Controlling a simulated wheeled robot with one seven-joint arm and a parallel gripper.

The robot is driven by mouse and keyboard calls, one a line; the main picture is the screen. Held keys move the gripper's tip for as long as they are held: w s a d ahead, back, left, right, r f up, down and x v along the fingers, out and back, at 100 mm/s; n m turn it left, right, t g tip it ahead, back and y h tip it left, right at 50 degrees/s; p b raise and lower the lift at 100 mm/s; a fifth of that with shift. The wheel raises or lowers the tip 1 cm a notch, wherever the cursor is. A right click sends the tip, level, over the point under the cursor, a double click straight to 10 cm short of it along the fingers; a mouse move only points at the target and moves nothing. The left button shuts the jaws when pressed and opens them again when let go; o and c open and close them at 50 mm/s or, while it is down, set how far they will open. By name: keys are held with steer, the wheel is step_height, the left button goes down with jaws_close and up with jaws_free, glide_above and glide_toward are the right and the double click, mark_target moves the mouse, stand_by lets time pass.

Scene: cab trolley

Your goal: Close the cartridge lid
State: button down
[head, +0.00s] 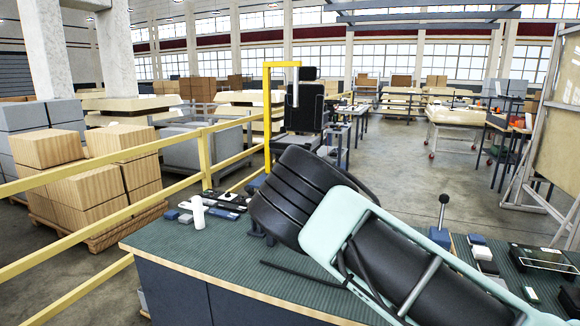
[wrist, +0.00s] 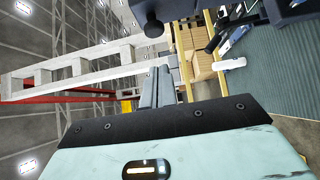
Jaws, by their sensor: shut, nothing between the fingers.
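I cannot pick out the cartridge or its lid for certain in either view. A white upright piece (head: 197,212) stands at the left end of the green console top, among small dark and blue-grey parts; whether it belongs to the cartridge I cannot tell. A white piece (wrist: 230,64) also shows right of the fingers in the wrist view. My gripper (wrist: 158,84) shows there with its two grey fingers together and nothing between them. In the head view my arm hides the gripper and the middle of the console.
The green ribbed console top (head: 190,248) has bare room at its front left. A lever with a black knob (head: 443,205) and a black framed unit (head: 543,258) stand on the right. A yellow railing (head: 100,222) runs at the left. A dark block (wrist: 152,10) is close above the fingers.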

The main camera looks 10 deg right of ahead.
steer(key=shift+w+d+p, duration=0.3)
steer(key=shift+w+d, duration=0.05)
steer(key=shift+w, duration=0.3)
steer(key=shift+w+d+p, duration=0.3)
steer(key=shift+w+d, duration=0.05)
steer(key=shift+w, duration=0.25)
steer(key=shift+w+d+p, duration=0.3)
steer(key=shift+w+d, duration=0.05)
steer(key=shift+w, duration=0.3)
steer(key=shift+r, duration=0.15)
